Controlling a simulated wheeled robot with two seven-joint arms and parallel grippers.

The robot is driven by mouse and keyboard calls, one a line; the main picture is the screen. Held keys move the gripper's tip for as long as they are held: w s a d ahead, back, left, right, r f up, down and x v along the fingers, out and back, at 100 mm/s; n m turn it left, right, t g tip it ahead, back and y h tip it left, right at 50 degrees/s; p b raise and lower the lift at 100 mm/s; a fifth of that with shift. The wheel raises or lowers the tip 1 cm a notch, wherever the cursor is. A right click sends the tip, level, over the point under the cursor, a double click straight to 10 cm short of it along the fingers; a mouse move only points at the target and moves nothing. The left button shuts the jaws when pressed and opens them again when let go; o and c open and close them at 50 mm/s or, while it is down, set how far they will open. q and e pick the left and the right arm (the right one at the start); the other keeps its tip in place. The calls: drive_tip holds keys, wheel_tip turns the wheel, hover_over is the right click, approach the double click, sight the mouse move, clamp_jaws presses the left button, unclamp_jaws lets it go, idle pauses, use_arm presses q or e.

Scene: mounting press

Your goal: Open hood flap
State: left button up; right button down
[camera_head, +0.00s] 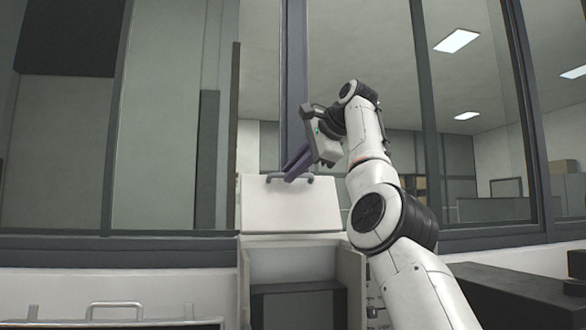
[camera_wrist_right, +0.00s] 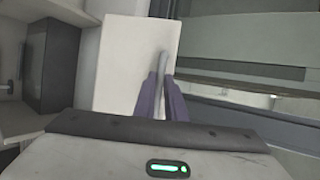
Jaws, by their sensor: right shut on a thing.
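The white hood flap (camera_head: 290,208) stands raised at the top of the press housing in the head view, with the open housing below it. A dark bar handle (camera_head: 309,177) runs along its upper edge. My right gripper (camera_head: 284,176) reaches down from the upper right and its purple fingers are shut on the handle. In the right wrist view the flap (camera_wrist_right: 122,65) is a pale panel, and the handle (camera_wrist_right: 160,82) lies between the two fingers of the right gripper (camera_wrist_right: 161,88). My left gripper is not in view.
The press housing (camera_head: 358,280) is open at the front, with a dark block (camera_head: 298,306) inside. A silver handle (camera_head: 114,305) shows at lower left. A dark cabinet (camera_head: 515,290) stands at lower right. Framed glass panels rise behind the press.

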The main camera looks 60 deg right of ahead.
drive_tip(key=shift+d+r, duration=0.1)
drive_tip(key=shift+r, duration=0.75)
drive_tip(key=c, duration=2.1)
unclamp_jaws()
drive_tip(key=shift+w, duration=0.2)
drive_tip(key=shift+w+d+f, duration=0.15)
drive_tip(key=shift+d+f, duration=0.05)
drive_tip(key=shift+f, duration=0.1)
drive_tip(key=v, duration=1)
drive_tip(key=shift+s+a+f+b, duration=0.15)
drive_tip(key=shift+s+f+b, duration=0.05)
drive_tip(key=shift+b, duration=0.15)
drive_tip(key=shift+w, duration=0.1)
